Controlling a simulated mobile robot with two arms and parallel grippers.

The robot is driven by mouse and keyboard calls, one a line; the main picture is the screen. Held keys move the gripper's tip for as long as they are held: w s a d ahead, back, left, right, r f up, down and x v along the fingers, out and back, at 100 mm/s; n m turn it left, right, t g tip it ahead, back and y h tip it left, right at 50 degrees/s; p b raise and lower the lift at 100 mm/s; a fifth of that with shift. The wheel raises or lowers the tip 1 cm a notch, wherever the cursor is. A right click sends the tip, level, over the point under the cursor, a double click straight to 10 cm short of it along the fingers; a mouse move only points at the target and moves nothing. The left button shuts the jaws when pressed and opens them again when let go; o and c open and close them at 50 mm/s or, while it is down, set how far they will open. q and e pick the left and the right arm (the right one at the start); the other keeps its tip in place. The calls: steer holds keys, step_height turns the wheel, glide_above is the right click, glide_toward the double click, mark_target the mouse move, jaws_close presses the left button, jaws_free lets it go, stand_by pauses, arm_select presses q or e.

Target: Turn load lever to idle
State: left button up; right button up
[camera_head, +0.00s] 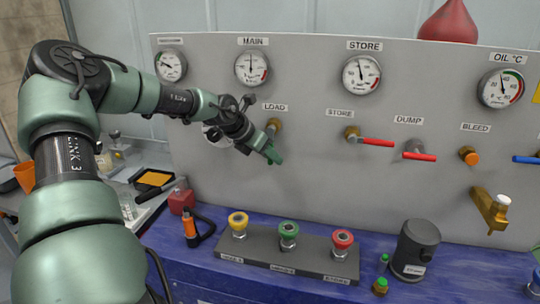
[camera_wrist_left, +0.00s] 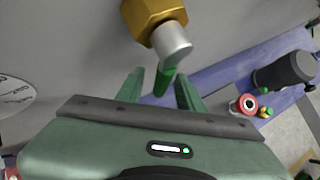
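The load lever sits under the LOAD label (camera_head: 275,107) on the grey panel. Its brass body (camera_head: 274,126) shows just above my left gripper (camera_head: 270,152). In the left wrist view, the brass hex fitting (camera_wrist_left: 152,14) carries a silver hub (camera_wrist_left: 172,42) and a short green lever handle (camera_wrist_left: 164,80). The handle points down between the fingers of my left gripper (camera_wrist_left: 160,88). The fingers are open, with a gap visible on both sides of the handle. The handle's lower end is hidden behind the gripper body. My right gripper is not in view.
Red-handled store (camera_head: 376,142) and dump (camera_head: 418,156) valves are to the right. Gauges line the panel above.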

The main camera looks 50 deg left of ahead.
arm_select(q)
steer(key=shift+r, duration=0.15)
steer(key=shift+s+r, duration=0.2)
steer(key=shift+r, duration=0.05)
steer(key=b+v, duration=0.1)
steer(key=v, duration=0.6)
steer(key=shift+b, duration=0.4)
steer(key=shift+f, duration=0.1)
steer(key=shift+s, duration=0.1)
